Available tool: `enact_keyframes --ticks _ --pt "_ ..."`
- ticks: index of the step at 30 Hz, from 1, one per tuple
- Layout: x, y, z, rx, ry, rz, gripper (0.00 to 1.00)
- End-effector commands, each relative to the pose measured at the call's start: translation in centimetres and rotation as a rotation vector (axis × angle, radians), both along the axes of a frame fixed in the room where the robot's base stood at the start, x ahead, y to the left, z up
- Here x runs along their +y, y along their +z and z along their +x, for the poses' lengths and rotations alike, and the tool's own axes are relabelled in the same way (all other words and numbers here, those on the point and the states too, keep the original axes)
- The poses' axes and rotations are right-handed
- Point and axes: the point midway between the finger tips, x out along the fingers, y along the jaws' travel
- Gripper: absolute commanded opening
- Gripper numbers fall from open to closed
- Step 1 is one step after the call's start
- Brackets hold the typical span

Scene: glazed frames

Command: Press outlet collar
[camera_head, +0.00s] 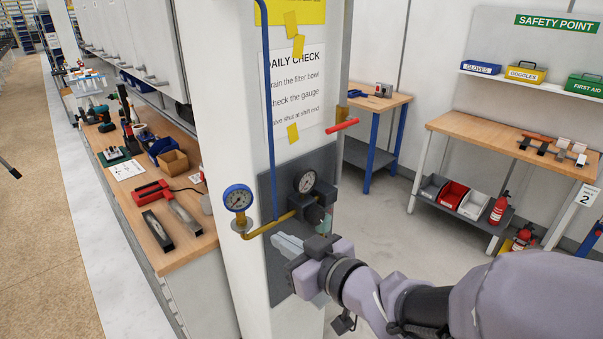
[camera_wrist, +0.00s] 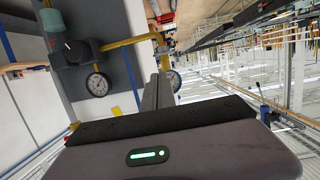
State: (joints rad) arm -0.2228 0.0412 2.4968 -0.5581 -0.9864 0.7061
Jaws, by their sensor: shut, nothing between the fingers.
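On a white pillar, a grey panel (camera_head: 274,195) carries a dark regulator block (camera_head: 318,200) with a round gauge (camera_head: 306,181). A brass pipe (camera_head: 272,226) leads left from it to a blue-rimmed gauge (camera_head: 238,198).
A blue pipe (camera_head: 268,120) runs down the pillar, and a red handle (camera_head: 342,125) sticks out at its right. A workbench (camera_head: 185,240) with tools stands left. A wooden table (camera_head: 500,136) stands right, with open floor before it.

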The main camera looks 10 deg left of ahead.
Motion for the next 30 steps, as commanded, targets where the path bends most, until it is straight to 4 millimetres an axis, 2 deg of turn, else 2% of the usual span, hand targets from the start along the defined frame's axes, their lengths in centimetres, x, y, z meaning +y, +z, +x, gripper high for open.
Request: enact_keyframes --ticks 3,13,24,30 --pt "0.9 0.1 -0.5 -0.006 0.042 0.012 0.00" --pt "1.3 -0.1 -0.2 -0.009 0.042 0.012 0.00" --pt "6.4 -1.8 4.1 -0.008 0.042 0.011 0.00" --pt "8.0 -2.2 5.6 -0.009 0.040 0.012 0.00"
